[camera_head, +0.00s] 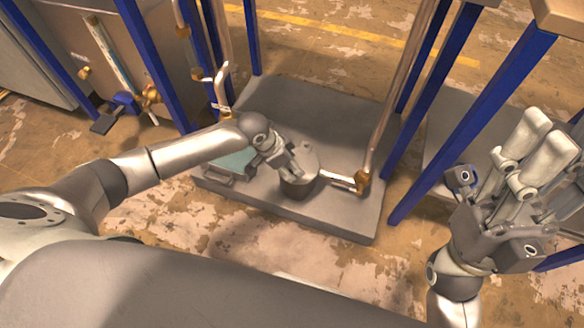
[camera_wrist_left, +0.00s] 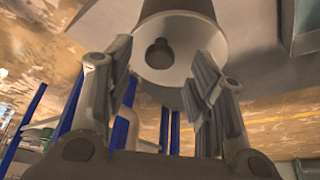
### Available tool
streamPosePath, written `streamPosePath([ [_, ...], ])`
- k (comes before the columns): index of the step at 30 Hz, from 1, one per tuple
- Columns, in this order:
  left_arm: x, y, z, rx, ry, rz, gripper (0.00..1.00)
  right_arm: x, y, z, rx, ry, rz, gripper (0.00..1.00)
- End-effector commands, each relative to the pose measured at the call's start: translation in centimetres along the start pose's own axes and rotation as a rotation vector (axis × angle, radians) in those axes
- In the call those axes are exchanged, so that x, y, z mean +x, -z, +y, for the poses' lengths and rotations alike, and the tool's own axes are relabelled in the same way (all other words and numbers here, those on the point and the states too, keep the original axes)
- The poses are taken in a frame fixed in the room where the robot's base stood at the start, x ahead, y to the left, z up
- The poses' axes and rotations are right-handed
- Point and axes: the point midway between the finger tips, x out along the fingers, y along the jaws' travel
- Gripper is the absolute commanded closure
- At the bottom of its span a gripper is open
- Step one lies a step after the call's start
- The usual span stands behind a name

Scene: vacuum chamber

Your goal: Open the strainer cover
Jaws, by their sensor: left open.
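The strainer (camera_head: 299,184) is a short grey cylinder standing on the dark grey platform. Its round flat cover (camera_wrist_left: 182,30) faces the left wrist camera and has a dark round knob (camera_wrist_left: 160,54) on it. My left gripper (camera_head: 292,167) is at the left upper side of the strainer in the head view. In the left wrist view, my left gripper (camera_wrist_left: 164,68) has its fingers apart, with the knob between them in the picture. Contact with the knob cannot be told. My right gripper (camera_head: 541,150) is raised at the right, its fingers apart and empty.
The dark grey platform (camera_head: 330,112) carries a pipe (camera_head: 340,180) that meets the strainer from the right. A teal box (camera_head: 234,164) is left of the strainer. Blue posts (camera_head: 440,120) stand on the right and others at the upper left. The platform's back is clear.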

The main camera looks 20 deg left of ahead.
Motion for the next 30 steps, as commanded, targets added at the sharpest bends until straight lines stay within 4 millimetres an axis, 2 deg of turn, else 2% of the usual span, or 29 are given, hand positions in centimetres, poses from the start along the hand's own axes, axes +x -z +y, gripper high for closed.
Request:
streamPosePath([
  [1, 1.2, -0.1, 0.1, 0.000, -0.002, 0.000, 0.50, -0.8, -0.1, 0.0, 0.001, 0.000, 0.006, 0.60],
  [4, 2.0, -0.1, 0.1, 0.000, -0.001, 0.000, 0.50, -1.1, 0.1, 0.0, 0.001, 0.000, 0.021, 0.60],
  [15, 2.4, 0.0, 0.1, 0.001, -0.001, 0.000, 0.50, -1.2, 0.3, 0.0, 0.002, 0.000, 0.029, 0.60],
  [27, 2.4, 0.0, 0.1, 0.000, -0.001, 0.000, 1.00, -1.2, 0.3, -0.1, 0.002, 0.000, 0.028, 0.60],
  [30, 2.4, 0.0, 0.1, 0.000, -0.001, 0.000, 1.00, -1.2, 0.3, -0.1, 0.002, 0.000, 0.028, 0.60],
])
